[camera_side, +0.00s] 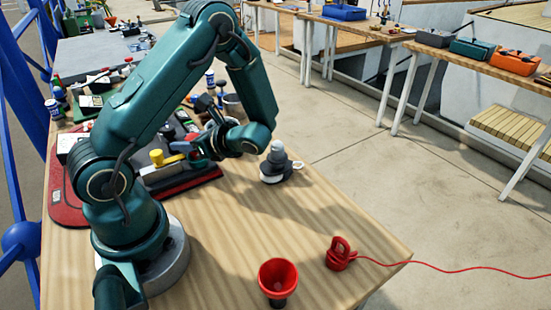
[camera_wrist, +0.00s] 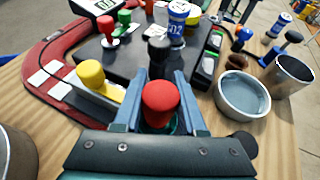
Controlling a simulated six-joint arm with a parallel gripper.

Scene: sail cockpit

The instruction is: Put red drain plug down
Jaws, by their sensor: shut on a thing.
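The red drain plug (camera_wrist: 160,98) sits upright between the two blue-grey fingers of my gripper (camera_wrist: 156,84) in the wrist view. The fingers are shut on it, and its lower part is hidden. A black-knobbed plug (camera_wrist: 158,58) stands just beyond the fingertips. A yellow-knobbed plug (camera_wrist: 91,74) is to their left. In the side view my gripper (camera_side: 194,150) is low over the dark tray (camera_side: 190,180), right of the yellow knob (camera_side: 157,157).
A grey bowl (camera_wrist: 243,94) and a metal cup (camera_wrist: 290,76) stand right of the tray. A grey-white pump-like item (camera_side: 278,165), a red funnel (camera_side: 278,276) and a red item with a cord (camera_side: 340,255) stand on the wooden table. The table between them is free.

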